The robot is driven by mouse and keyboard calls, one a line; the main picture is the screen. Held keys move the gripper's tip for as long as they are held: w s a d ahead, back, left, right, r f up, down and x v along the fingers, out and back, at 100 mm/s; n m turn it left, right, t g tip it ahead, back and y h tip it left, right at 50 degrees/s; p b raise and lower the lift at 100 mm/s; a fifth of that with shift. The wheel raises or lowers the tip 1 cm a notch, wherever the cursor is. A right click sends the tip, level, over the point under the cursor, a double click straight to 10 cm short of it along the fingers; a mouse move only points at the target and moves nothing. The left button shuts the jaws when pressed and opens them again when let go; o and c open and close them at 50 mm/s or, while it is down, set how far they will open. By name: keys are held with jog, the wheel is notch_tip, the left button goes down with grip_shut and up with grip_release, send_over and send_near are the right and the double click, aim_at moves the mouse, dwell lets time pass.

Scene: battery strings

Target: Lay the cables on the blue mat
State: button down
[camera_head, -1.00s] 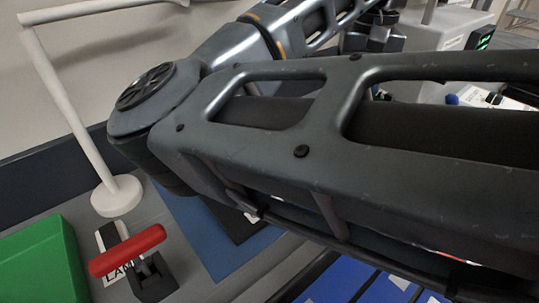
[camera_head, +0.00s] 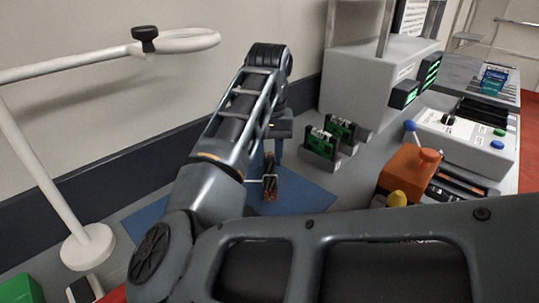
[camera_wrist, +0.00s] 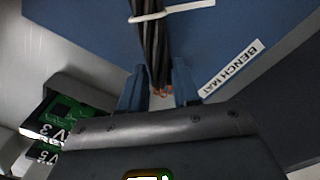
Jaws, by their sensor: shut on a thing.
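A bundle of dark cables (camera_wrist: 153,45) with copper-coloured ends and a white tie around it lies between the two blue fingers of my gripper (camera_wrist: 158,82) in the wrist view. My gripper is shut on it. In the head view my gripper (camera_head: 268,152) points down, and the cable bundle (camera_head: 270,186) shows below it over the blue mat (camera_head: 308,198). I cannot tell whether the bundle touches the mat. The mat also fills much of the wrist view (camera_wrist: 90,22), with a white "BENCH MAT" label. My arm hides part of the mat.
Two green circuit boards in grey holders (camera_head: 322,150) stand just right of the mat. An orange box (camera_head: 408,170) and a grey-white console (camera_head: 465,135) are farther right. A white stand (camera_head: 88,247) with a pole is at left. A wall runs behind.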

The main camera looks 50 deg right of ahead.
jog(key=shift+f, duration=0.35)
jog(key=shift+f+b, duration=0.2)
jog(key=shift+b, duration=0.1)
jog(key=c, duration=0.8)
grip_release()
jog(key=shift+r, duration=0.1)
jog(key=shift+r+p, duration=0.1)
jog(key=shift+p, duration=0.2)
notch_tip(320, 180, up, 12)
jog(key=b, duration=0.1)
